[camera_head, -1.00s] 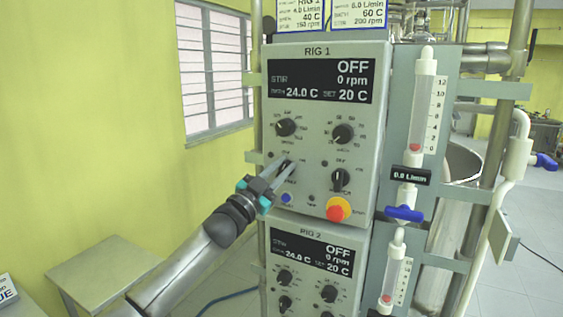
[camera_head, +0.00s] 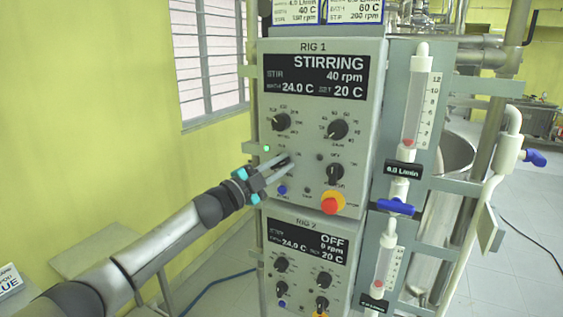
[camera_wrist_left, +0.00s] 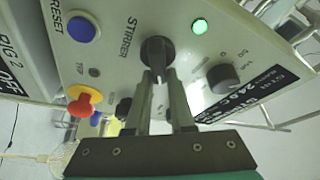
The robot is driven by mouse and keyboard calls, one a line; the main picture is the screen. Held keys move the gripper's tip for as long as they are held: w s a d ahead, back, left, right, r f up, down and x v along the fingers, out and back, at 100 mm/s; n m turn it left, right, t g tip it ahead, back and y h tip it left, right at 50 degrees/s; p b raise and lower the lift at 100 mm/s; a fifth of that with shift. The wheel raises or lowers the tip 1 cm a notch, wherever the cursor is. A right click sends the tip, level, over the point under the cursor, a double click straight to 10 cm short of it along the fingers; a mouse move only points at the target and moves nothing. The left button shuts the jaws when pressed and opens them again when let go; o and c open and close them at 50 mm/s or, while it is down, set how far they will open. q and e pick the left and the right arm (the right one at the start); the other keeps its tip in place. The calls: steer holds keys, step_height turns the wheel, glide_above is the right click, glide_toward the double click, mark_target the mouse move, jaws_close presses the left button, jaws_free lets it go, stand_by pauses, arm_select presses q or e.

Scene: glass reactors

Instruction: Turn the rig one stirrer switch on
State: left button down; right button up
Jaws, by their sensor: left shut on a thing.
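The rig one panel (camera_head: 303,190) is a grey box whose display (camera_head: 318,77) reads STIRRING, 40 rpm, bath 24.0 C, set 20 C. A green lamp (camera_head: 267,148) is lit at its left; it also glows in the left wrist view (camera_wrist_left: 200,26). The stirrer switch (camera_wrist_left: 157,50) is a dark knob under the STIRRER label in the left wrist view. My left gripper (camera_head: 284,166) is shut on this switch, with its fingers on either side; they also show in the left wrist view (camera_wrist_left: 165,95). In the head view the fingers partly hide the switch. My right gripper is out of view.
A red and yellow emergency button (camera_head: 332,203) and a blue reset button (camera_head: 282,190) sit close to the left gripper. The rig two panel (camera_head: 307,262) below reads OFF. A flowmeter with a blue valve (camera_head: 396,206) stands at the right.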

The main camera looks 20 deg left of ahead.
arm_select(q)
steer(key=shift+a+f, duration=0.2)
steer(key=shift+f, duration=0.2)
steer(key=c, duration=1.1)
jaws_free()
steer(key=o, duration=0.3)
steer(key=shift+r, duration=0.1)
steer(key=shift+w+a, duration=0.1)
steer(key=shift+r, duration=0.1)
steer(key=shift+b+v, duration=2.05)
steer(key=shift+v, duration=5.55)
